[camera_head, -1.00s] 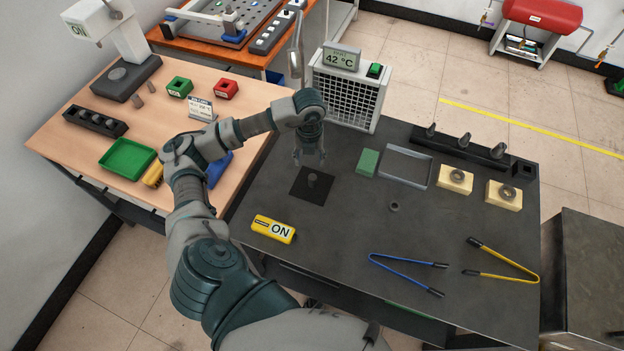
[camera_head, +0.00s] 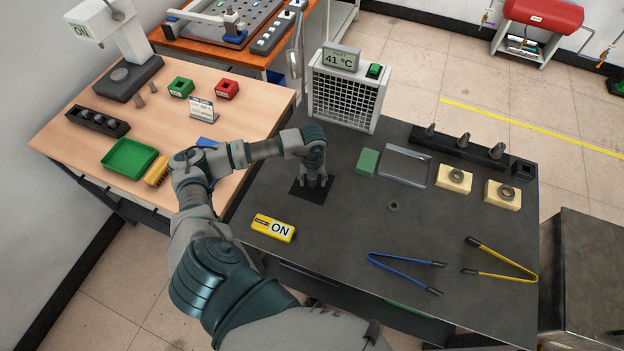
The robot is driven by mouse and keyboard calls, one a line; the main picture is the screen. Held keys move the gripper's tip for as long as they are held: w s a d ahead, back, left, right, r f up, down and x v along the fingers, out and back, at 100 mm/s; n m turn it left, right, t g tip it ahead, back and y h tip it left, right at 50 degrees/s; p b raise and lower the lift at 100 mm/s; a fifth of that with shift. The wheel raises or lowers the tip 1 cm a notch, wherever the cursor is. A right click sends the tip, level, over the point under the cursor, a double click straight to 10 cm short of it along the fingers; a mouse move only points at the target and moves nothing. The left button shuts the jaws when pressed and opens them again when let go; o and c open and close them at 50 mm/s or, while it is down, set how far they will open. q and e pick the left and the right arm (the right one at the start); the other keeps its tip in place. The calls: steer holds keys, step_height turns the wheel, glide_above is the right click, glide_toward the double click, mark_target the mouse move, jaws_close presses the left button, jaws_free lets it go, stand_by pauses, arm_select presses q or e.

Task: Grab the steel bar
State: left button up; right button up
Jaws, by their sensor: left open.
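The steel bar is most likely the short dark upright cylinder (camera_head: 314,182) on the black square pad (camera_head: 304,192) at the left of the dark table. My left gripper (camera_head: 315,181) points down over the pad with its fingers open, low around the cylinder. The fingers and palm hide most of the cylinder, and I cannot tell whether they touch it. My right gripper is not in view.
A green block (camera_head: 368,162), a metal tray (camera_head: 405,167) and blue tongs (camera_head: 405,272) lie to the right. A fan unit (camera_head: 347,92) reading 41 °C stands behind. The table's middle is mostly clear.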

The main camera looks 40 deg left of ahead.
arm_select(q)
steer(key=shift+d, duration=0.1)
steer(key=c, duration=1)
jaws_close()
steer(key=shift+a+r, duration=0.1)
steer(key=shift+a, duration=0.1)
